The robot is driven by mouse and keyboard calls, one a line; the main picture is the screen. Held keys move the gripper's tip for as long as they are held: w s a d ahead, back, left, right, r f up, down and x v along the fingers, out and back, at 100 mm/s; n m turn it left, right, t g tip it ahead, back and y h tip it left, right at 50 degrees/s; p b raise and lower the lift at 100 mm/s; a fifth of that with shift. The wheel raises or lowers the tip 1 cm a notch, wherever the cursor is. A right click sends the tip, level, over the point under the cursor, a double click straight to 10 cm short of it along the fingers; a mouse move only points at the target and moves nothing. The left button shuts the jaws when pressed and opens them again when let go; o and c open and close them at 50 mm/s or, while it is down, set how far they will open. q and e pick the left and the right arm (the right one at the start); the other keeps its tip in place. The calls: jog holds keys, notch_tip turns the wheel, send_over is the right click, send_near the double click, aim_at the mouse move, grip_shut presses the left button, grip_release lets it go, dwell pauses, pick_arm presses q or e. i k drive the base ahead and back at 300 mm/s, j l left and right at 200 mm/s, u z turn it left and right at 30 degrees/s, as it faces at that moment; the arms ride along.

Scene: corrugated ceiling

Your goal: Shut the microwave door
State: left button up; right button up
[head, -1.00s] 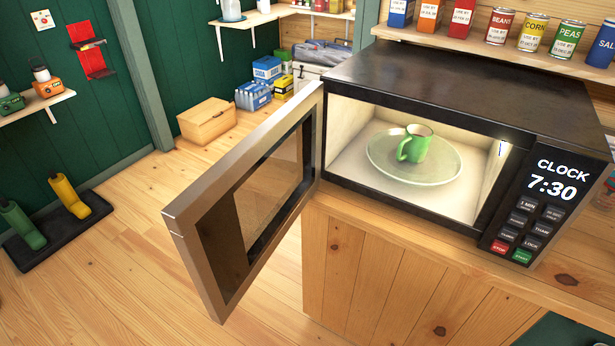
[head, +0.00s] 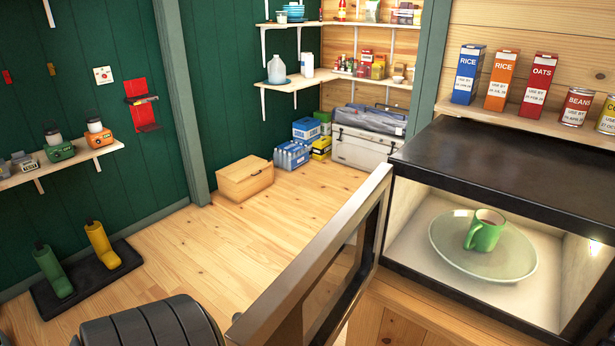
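The microwave (head: 500,165) stands at the right with its lit inside facing me. Its door (head: 312,262) is wide open, swung out from the left side of the opening toward me; its lower part runs out of the picture. Inside, a green mug (head: 485,236) stands on the round turntable plate (head: 455,250). The control panel is out of view. A dark ridged rounded part at the bottom left, just left of the door's outer end, looks like a link of my arm. I see no fingertips of either gripper.
Cartons and cans stand on a shelf (head: 540,130) above the microwave. A wooden box (head: 245,180) and a cooler (head: 362,148) sit on the floor behind. Boots stand on a black tray (head: 90,285) at left. The wooden floor (head: 215,245) left of the door is clear.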

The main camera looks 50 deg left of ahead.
aim_at(311, 301)
jog(key=j, duration=1.9)
